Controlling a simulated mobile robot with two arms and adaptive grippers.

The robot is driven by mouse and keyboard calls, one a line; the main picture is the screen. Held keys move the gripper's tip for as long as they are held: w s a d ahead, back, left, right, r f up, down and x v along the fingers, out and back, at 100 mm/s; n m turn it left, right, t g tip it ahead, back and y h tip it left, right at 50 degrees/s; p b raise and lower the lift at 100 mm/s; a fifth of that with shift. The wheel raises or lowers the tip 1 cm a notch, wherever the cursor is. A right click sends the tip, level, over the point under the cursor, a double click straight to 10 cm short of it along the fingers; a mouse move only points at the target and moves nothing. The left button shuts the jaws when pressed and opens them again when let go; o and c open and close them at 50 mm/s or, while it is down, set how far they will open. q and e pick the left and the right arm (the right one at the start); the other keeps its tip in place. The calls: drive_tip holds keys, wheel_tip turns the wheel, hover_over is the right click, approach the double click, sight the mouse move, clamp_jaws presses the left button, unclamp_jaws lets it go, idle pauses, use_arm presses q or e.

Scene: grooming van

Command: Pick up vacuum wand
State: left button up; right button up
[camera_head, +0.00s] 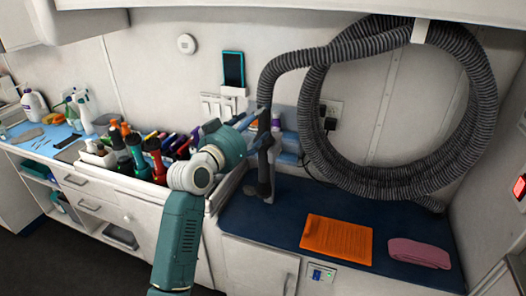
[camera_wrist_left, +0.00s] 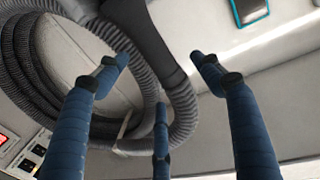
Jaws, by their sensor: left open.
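The vacuum wand (camera_head: 263,172) is a dark, upright tube with a wider foot, standing at the left end of the dark blue counter top. The grey ribbed hose (camera_head: 316,100) runs from its upper end to a large coil on the wall. My left gripper (camera_head: 270,138) is open at the wand's upper part, with blue fingers on either side of it in the picture. In the left wrist view, the smooth dark wand (camera_wrist_left: 150,35) crosses between the spread fingertips of my left gripper (camera_wrist_left: 160,62). I cannot tell whether any finger touches it. My right gripper is not in view.
A bin of bottles and tools (camera_head: 150,160) stands left of my arm. An orange cloth (camera_head: 337,236) and a folded pink towel (camera_head: 419,253) lie on the dark blue counter (camera_head: 275,225). A phone-like device (camera_head: 233,70) hangs on the wall above.

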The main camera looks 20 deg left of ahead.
sight(264, 116)
use_arm(q)
drive_tip(key=shift+w+d, duration=0.1)
drive_tip(key=shift+w, duration=0.3)
drive_tip(key=w+p, duration=0.1)
drive_tip(key=w, duration=0.1)
drive_tip(key=w+d+p, duration=0.1)
drive_tip(key=w, duration=0.1)
drive_tip(key=shift+w+d, duration=0.2)
drive_tip(key=shift+w, duration=0.15)
drive_tip(key=shift+w+f, duration=0.15)
drive_tip(key=shift+w, duration=0.1)
drive_tip(key=shift+s, duration=0.1)
drive_tip(key=shift+c, duration=0.8)
drive_tip(key=c, duration=1.2)
drive_tip(key=shift+r, duration=0.2)
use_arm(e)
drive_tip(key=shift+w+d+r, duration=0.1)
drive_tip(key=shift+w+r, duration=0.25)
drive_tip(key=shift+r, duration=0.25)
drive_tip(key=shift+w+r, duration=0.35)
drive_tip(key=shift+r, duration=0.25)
